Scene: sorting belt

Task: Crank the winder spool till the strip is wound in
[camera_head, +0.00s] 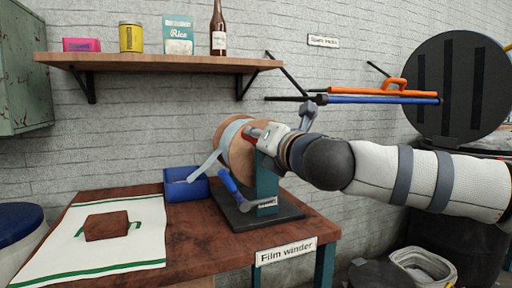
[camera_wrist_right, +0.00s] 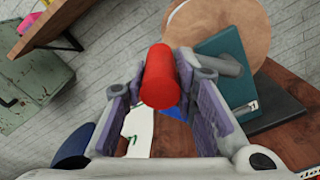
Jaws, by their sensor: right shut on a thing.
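The winder spool (camera_head: 241,156) is a wooden disc on a teal stand (camera_head: 267,182) with a dark base plate. A pale grey-blue strip (camera_head: 207,167) lies around it, and its loose end hangs to the lower left, near the blue bin. My right gripper (camera_head: 262,134) is at the upper part of the spool, shut on the red crank handle (camera_wrist_right: 160,78). The wrist view shows this handle between the two finger pads, with the spool (camera_wrist_right: 232,22) and stand (camera_wrist_right: 224,68) beyond. My left gripper is not in view.
A blue bin (camera_head: 184,190) stands left of the winder. A blue-handled metal piece (camera_head: 229,182) is at the base. A brown block (camera_head: 107,226) sits on a white cloth (camera_head: 95,257). A shelf (camera_head: 160,62) with goods hangs above; rods (camera_head: 350,98) are on the wall.

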